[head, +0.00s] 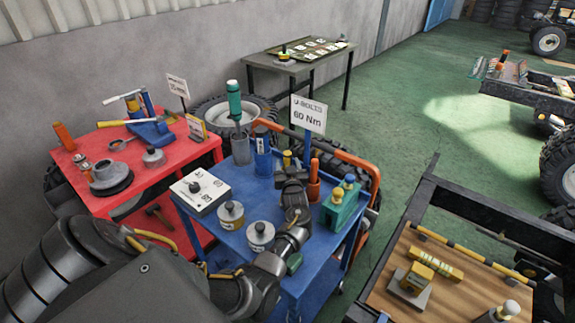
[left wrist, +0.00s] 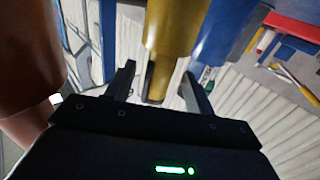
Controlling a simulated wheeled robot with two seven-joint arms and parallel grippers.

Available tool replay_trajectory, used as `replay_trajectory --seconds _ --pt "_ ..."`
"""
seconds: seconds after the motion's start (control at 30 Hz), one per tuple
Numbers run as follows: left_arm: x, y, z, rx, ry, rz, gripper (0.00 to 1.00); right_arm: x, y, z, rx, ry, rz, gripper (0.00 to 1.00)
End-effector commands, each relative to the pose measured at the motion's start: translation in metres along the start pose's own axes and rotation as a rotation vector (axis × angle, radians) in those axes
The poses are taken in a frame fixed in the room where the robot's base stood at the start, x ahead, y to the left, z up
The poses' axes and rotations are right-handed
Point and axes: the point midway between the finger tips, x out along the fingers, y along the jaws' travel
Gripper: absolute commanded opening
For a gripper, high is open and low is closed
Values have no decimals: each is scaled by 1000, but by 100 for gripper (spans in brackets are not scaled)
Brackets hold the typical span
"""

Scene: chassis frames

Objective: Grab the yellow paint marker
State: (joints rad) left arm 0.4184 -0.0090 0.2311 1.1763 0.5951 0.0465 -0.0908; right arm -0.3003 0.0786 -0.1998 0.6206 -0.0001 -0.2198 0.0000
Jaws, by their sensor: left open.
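The yellow paint marker (head: 287,159) stands upright on the blue cart, just behind my left gripper (head: 291,172). Its lower part is hidden by the gripper in the head view. In the left wrist view, the yellow marker (left wrist: 172,35) has a wide body and a narrower end. My left gripper (left wrist: 158,82) is open, with one dark finger on each side of that narrow end. I cannot tell whether either finger touches it. My right gripper is not in view.
A blue cylinder (head: 263,155) and an orange-brown marker (head: 314,182) stand close on either side. A sign (head: 308,115) stands behind.

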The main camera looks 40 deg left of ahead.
Motion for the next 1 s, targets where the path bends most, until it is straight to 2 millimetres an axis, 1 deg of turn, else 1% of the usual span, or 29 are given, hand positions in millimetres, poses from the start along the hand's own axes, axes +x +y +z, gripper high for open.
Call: replay_trajectory --seconds 0.03,0.1,0.23,0.33,0.57,0.67,0.93,1.0 --pt "9 0 -5 1 1 -2 54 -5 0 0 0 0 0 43" --pt "18 1 -5 2 0 -2 54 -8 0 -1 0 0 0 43" --pt "32 1 -2 1 0 -1 54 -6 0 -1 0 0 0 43" --pt "36 1 -3 0 1 -1 54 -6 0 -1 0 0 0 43" --pt "37 1 -2 0 0 -1 54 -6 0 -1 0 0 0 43" --pt "37 1 -2 0 0 -1 42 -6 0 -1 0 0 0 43" --pt "37 1 -2 0 0 -1 6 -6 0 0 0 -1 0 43" --pt "37 1 -2 0 1 -1 5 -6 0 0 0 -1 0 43"
